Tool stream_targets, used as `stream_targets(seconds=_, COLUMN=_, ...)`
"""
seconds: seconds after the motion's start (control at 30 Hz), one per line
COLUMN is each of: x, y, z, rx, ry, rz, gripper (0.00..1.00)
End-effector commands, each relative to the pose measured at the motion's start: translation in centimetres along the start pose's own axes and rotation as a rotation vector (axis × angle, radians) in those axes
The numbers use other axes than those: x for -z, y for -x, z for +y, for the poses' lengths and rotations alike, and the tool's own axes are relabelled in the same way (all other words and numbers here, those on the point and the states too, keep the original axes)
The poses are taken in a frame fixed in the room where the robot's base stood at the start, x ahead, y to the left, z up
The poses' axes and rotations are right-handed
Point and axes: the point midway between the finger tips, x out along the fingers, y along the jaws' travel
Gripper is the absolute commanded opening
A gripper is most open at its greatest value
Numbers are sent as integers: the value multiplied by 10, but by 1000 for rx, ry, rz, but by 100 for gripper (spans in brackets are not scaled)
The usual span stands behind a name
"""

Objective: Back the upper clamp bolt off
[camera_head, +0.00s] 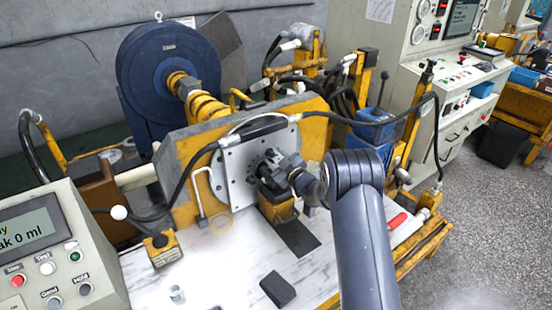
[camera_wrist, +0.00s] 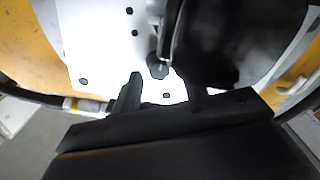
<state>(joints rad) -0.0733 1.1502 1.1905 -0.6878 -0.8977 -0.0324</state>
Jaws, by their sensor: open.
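A pale metal plate (camera_head: 232,165) with several holes is mounted upright on the yellow frame; it fills the middle of the wrist view (camera_wrist: 100,60). My gripper (camera_head: 274,167) is close in front of the plate. In the wrist view my gripper (camera_wrist: 163,84) is open, one finger on each side and nothing gripped. A small dark bolt head (camera_wrist: 158,69) shows just beyond the gap between the fingers, apart from them. A large dark rounded body (camera_wrist: 225,40) sits right of it. I cannot tell which clamp bolt this is. The head view hides the bolt behind my gripper.
The white bench top (camera_head: 210,265) holds a dark block (camera_head: 278,289) and a wrench-like tool (camera_head: 202,195). A black hose (camera_head: 180,185) arches past the plate's left side. A control box (camera_head: 45,250) stands at lower left, a blue machine (camera_head: 165,75) behind.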

Motion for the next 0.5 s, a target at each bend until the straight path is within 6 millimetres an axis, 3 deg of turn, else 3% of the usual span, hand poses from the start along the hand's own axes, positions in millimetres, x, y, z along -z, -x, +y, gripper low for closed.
stream_targets(seconds=0.1, x=0, y=0, z=0, rx=0, ry=0, rz=0, gripper=41)
stream_targets(seconds=0.5, x=0, y=0, z=0, rx=0, ry=0, rz=0, gripper=9)
